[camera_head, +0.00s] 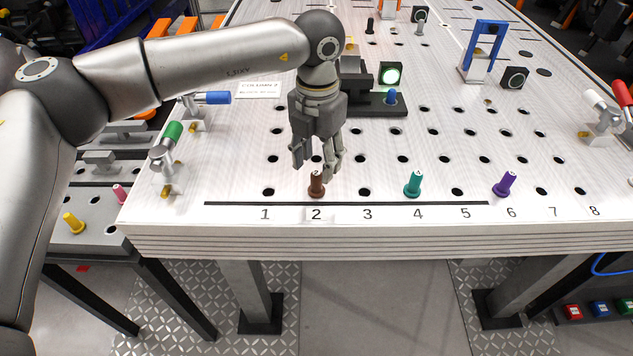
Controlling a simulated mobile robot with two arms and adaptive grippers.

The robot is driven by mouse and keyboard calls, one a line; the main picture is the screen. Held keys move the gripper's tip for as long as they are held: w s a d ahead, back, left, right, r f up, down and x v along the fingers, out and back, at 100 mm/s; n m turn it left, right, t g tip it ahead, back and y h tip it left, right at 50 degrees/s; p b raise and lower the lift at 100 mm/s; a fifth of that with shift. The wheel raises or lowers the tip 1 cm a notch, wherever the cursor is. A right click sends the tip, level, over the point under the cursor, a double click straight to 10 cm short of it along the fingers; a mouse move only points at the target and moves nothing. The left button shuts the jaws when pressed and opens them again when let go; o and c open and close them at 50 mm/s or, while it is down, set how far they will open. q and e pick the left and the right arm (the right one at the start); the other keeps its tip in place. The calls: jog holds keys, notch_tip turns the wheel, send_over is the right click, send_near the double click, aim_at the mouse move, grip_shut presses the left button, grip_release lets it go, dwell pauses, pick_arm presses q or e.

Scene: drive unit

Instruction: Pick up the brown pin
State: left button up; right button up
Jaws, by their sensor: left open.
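The brown pin (316,185) stands upright in the front row of the white perforated table, at the label 2. My left gripper (317,170) points down just above and behind the brown pin, with its fingers apart and nothing between them. One finger is left of the pin's top and the others are to its right, close to it. I cannot tell whether they touch it. My right gripper is not in view.
A teal pin (413,184) stands by label 4 and a purple pin (504,184) by label 6. A green-handled clamp (168,150) is at the left edge. A black fixture (375,100) with a green light stands behind the gripper.

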aim_at(316, 173)
pick_arm(q)
jog(key=shift+w+f, duration=0.2)
jog(key=shift+f, duration=0.15)
jog(key=f+p, duration=0.2)
jog(key=shift+w+a+f, duration=0.1)
jog(key=shift+w+f, duration=0.1)
jog(key=shift+f, duration=0.1)
notch_tip(316, 173, down, 2)
jog(key=shift+f+p, duration=0.1)
jog(key=shift+p, duration=0.4)
jog(key=shift+f, duration=0.2)
jog(key=shift+c, duration=0.9)
jog(key=c, duration=0.7)
grip_shut()
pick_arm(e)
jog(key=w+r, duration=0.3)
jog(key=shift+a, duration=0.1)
